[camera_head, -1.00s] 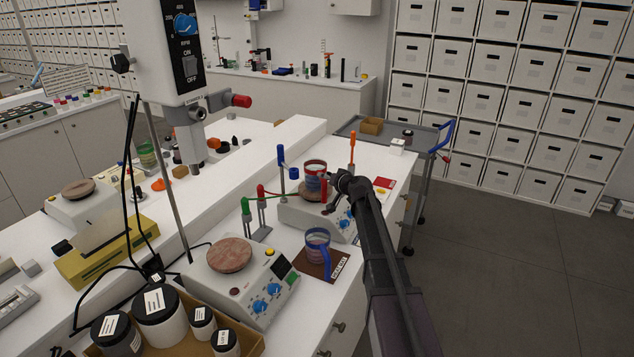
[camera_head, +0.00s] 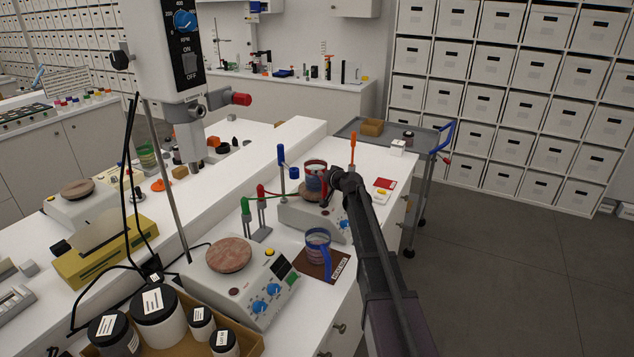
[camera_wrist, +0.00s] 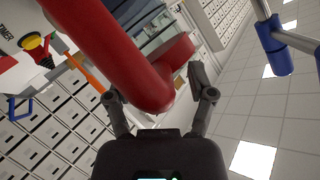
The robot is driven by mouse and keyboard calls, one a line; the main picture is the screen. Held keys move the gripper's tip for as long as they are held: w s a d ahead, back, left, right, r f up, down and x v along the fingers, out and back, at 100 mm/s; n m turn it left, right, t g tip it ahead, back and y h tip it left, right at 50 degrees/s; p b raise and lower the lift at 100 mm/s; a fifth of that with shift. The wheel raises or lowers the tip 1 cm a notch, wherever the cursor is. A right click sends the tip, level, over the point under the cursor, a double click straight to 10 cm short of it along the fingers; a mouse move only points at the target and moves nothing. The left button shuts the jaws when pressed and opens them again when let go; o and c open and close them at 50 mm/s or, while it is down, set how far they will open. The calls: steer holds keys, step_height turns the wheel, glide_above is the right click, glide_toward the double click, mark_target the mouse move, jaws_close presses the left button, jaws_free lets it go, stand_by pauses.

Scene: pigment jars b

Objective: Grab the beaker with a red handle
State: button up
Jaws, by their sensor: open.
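The beaker with the red handle (camera_head: 316,168) stands upright on the far hotplate in the head view. It has a red rim band and bluish contents. In the wrist view its red handle (camera_wrist: 150,88) looms large, lying across the space between the two fingers. My gripper (camera_wrist: 160,101) is open, one finger on either side of the handle's bend. Whether a finger touches it I cannot tell. In the head view my gripper (camera_head: 334,182) is at the beaker's right side, and my arm hides part of the handle.
A beaker with a blue handle (camera_head: 318,243) stands on a brown mat nearer the front. The near hotplate (camera_head: 240,280) is left of it. Stands with red, green and blue clamps (camera_head: 260,205) stand left of the red-handled beaker. An orange upright tool (camera_head: 352,148) is behind my gripper.

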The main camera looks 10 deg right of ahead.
jaws_close()
steer(key=shift+r, duration=0.2)
stand_by(0.5)
steer(key=shift+r+p, duration=1.55)
steer(key=shift+p, duration=0.25)
steer(key=s+d, duration=0.1)
steer(key=s, duration=0.7)
steer(key=s+d+r+p, duration=0.1)
steer(key=s+d, duration=0.1)
steer(key=s, duration=0.5)
steer(key=shift+s+d+r, duration=0.25)
steer(key=shift+s, duration=0.1)
steer(key=shift+p, duration=0.3)
